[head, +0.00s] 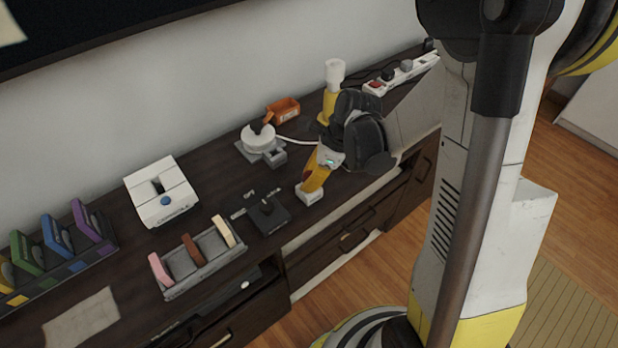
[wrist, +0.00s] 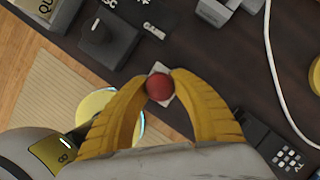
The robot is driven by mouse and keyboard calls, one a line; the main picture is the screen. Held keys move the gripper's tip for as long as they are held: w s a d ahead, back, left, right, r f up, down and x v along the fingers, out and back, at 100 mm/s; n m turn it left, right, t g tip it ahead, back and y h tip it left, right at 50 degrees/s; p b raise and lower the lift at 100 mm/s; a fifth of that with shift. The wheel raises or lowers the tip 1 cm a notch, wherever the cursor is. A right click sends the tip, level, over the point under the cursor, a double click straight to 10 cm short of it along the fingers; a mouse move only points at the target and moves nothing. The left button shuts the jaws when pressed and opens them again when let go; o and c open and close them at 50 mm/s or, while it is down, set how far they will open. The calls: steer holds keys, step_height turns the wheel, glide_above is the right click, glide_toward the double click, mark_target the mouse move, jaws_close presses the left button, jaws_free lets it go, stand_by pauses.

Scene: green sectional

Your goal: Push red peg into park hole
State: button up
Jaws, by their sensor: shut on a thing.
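My gripper (head: 312,181) points down over the dark cabinet top, with its yellow fingers closed around the red peg. In the wrist view the red peg (wrist: 160,86) shows end-on as a round red top between the two fingertips of my gripper (wrist: 159,79). A small white block (head: 310,196) sits right under the fingertips; its pale corners (wrist: 158,68) show around the peg in the wrist view. The hole itself is hidden, so I cannot tell how deep the peg is.
A dark block with a knob (head: 268,214) stands just left of the white block. A grey rack (head: 206,270) with upright pieces and a white box (head: 161,191) are farther left. A round white device (head: 259,141) and an orange bin (head: 284,109) are behind. The cabinet's front edge is close.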

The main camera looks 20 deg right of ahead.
steer(key=shift+f, duration=0.25)
steer(key=o, duration=1.1)
steer(key=shift+o, duration=0.2)
steer(key=v, duration=1.2)
steer(key=s+a+r+n+t+h, duration=0.2)
steer(key=s+n, duration=0.3)
steer(key=n, duration=0.6)
steer(key=s+a+r+n+t+h, duration=0.2)
steer(key=s+r+n+t, duration=0.1)
steer(key=n, duration=0.9)
steer(key=s+r, duration=0.1)
steer(key=s, duration=0.1)
steer(key=shift+s+r, duration=0.25)
steer(key=shift+s, duration=0.1)
